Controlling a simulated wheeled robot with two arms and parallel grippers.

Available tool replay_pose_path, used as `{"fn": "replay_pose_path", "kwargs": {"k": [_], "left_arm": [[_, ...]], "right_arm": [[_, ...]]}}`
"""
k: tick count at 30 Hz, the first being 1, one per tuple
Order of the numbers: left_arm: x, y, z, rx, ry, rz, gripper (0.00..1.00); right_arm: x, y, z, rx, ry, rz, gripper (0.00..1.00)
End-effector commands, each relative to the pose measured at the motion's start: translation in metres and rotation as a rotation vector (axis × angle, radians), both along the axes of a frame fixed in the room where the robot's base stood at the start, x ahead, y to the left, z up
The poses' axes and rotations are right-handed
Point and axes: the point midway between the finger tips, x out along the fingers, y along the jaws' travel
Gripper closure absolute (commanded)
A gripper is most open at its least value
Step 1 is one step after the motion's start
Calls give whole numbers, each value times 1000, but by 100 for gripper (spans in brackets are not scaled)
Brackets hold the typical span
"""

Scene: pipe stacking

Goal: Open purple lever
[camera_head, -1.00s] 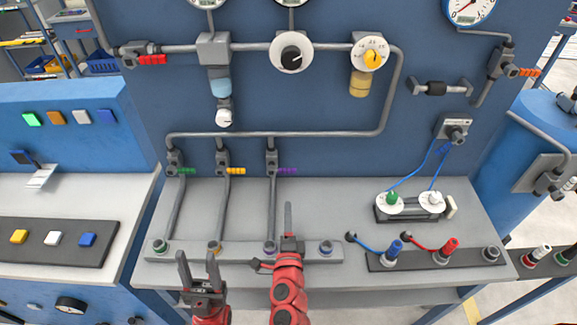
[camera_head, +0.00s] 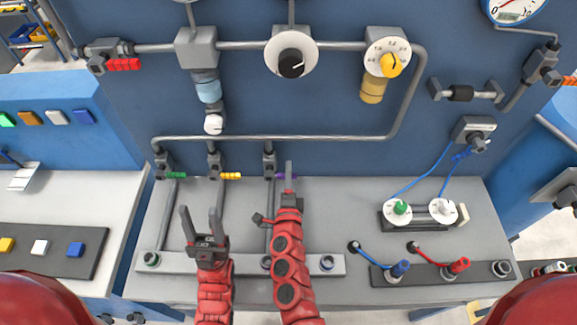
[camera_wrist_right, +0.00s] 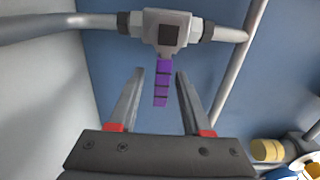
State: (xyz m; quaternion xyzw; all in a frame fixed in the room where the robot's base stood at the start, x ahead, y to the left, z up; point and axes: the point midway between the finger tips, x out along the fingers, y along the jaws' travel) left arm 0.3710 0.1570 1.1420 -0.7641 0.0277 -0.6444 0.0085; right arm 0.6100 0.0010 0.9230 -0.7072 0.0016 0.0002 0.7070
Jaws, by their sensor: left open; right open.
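The purple lever (camera_head: 280,175) is on the right-hand valve of the row of three under the pipe, partly covered by my right gripper in the head view. In the right wrist view the purple lever (camera_wrist_right: 161,84) hangs down from its grey valve. My right gripper (camera_head: 289,165) is open. In the right wrist view its two fingers (camera_wrist_right: 160,74) are on either side of the lever's line, with gaps on both sides; whether they reach its depth I cannot tell. My left gripper (camera_head: 199,210) is open and empty, above the bench at the left.
The yellow lever (camera_head: 230,176) and green lever (camera_head: 176,175) are on the valves to the left. Pipes (camera_head: 280,138) run along the blue panel. Two plugs with cables, one blue (camera_head: 400,267) and one red (camera_head: 459,264), stand at the bench's right front.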

Motion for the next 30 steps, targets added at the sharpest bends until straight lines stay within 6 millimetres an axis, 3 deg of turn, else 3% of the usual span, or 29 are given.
{"fn": "replay_pose_path", "kwargs": {"k": [5, 13, 30], "left_arm": [[0, 0, 0, 0, 0, 0, 50], [0, 0, 0, 0, 0, 0, 50], [0, 0, 0, 0, 0, 0, 50]], "right_arm": [[0, 0, 0, 0, 1, 1, 53], [0, 0, -1, 0, 1, 1, 100], [0, 1, -1, 0, 2, 2, 100]]}}
